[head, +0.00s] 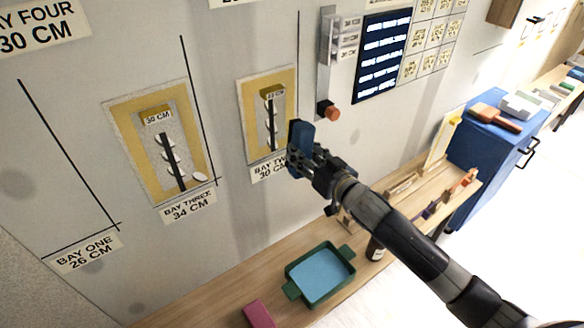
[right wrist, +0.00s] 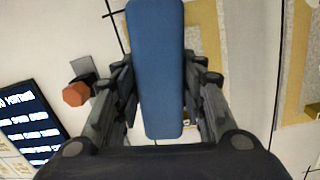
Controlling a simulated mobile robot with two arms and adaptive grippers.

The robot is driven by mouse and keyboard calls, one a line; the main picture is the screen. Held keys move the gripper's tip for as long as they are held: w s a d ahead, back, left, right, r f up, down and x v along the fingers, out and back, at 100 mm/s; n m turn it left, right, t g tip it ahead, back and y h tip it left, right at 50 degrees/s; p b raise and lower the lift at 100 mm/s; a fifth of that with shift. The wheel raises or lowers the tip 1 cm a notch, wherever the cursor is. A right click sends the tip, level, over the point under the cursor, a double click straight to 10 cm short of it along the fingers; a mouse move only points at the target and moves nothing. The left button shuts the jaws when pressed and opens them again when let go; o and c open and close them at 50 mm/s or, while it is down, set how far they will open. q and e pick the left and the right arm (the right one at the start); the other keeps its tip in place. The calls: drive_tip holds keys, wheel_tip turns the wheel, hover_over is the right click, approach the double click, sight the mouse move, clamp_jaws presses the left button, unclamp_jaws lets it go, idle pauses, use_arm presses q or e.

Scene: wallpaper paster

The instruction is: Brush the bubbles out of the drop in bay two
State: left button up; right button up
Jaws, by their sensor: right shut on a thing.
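The drop in bay two (head: 254,118) is a yellow-and-grey panel on the wall, with a small tag reading about 33 CM at its top and a dark vertical strip with pale spots down its middle. The bay two label (head: 268,172) is below it, partly hidden by my right gripper. My right gripper (head: 300,158) is shut on a blue flat block-like brush (head: 301,135), at the panel's lower right side. The brush also shows upright between the fingers in the right wrist view (right wrist: 157,70). Contact with the wall cannot be told. My left gripper is not in view.
Bay three's panel (head: 118,125) hangs to the left. An orange knob (head: 332,113) sticks out right of bay two, beside a dark display (head: 383,55). On the wooden bench below are a green tray (head: 290,291) with blue contents and a pink block (head: 258,314). A blue cabinet (head: 478,150) stands right.

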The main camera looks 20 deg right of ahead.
sight(313, 146)
drive_tip(key=shift+s+d+r+t+y+p, duration=0.2)
drive_tip(key=shift+s+d+r+p, duration=0.1)
drive_tip(key=shift+d+r, duration=0.2)
drive_tip(key=shift+s+d+r+t+y+p, duration=0.1)
drive_tip(key=shift+s+d+r+y+p, duration=0.1)
drive_tip(key=shift+d+r+p, duration=0.3)
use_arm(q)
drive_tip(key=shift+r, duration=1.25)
use_arm(e)
drive_tip(key=shift+s+d+n, duration=0.3)
drive_tip(key=shift+s+d, duration=0.05)
drive_tip(key=shift+d, duration=0.05)
drive_tip(key=b+x, duration=0.1)
drive_tip(key=x, duration=0.4)
drive_tip(key=shift+w+a, duration=0.2)
drive_tip(key=shift+w, duration=0.15)
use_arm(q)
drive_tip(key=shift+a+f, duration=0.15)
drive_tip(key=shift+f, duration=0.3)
use_arm(e)
drive_tip(key=shift+w+a+r, duration=0.1)
drive_tip(key=shift+w+a, duration=0.05)
drive_tip(key=shift+w, duration=0.2)
drive_tip(key=shift+x, duration=1.2)
drive_tip(key=shift+r, duration=0.1)
idle(0.5)
